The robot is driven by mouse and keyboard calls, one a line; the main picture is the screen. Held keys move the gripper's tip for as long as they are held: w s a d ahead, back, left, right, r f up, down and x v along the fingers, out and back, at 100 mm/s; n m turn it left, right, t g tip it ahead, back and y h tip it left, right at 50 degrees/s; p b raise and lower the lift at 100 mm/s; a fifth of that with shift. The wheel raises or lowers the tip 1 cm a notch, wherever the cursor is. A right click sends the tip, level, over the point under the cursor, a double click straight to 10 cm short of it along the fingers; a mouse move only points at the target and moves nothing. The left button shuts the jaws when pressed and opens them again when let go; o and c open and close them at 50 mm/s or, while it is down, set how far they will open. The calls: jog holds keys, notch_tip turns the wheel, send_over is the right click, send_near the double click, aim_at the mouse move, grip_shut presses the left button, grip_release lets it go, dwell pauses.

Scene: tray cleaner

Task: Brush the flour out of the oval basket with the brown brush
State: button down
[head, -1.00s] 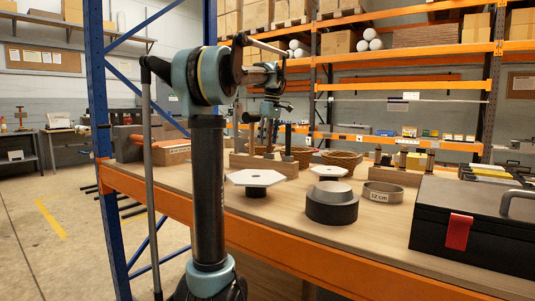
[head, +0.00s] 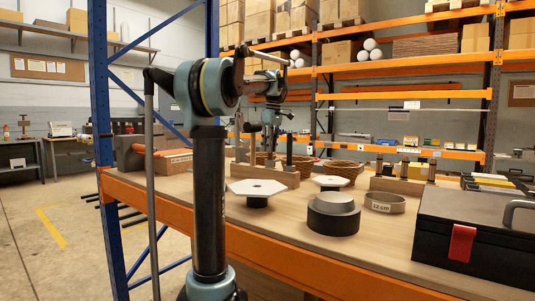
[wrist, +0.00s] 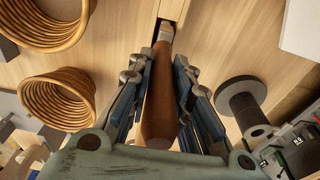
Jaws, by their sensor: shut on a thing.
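My gripper (wrist: 160,72) is shut on a brown wooden handle, the brown brush (wrist: 158,105), in the wrist view. The handle lies lengthwise between the blue finger pads, with a grey metal part at its far end; its bristles cannot be made out. Two wicker baskets stand left of the gripper: an upper basket (wrist: 18,42), partly cut off, and a lower basket (wrist: 38,100). I cannot tell which is oval, and I see no flour. In the head view, a wicker basket (head: 340,172) stands behind the white hexagonal plates. My gripper is small and partly hidden there.
A wooden block with upright pegs (head: 262,176) stands near the baskets. White hexagonal plates (head: 257,187), a dark round stand (head: 333,218), a ring marked 12 cm (head: 384,203) and a black toolbox (head: 470,235) crowd the wooden table.

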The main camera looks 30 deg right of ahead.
notch_tip(320, 180, up, 9)
jog(key=shift+f, duration=0.15)
dwell(0.4)
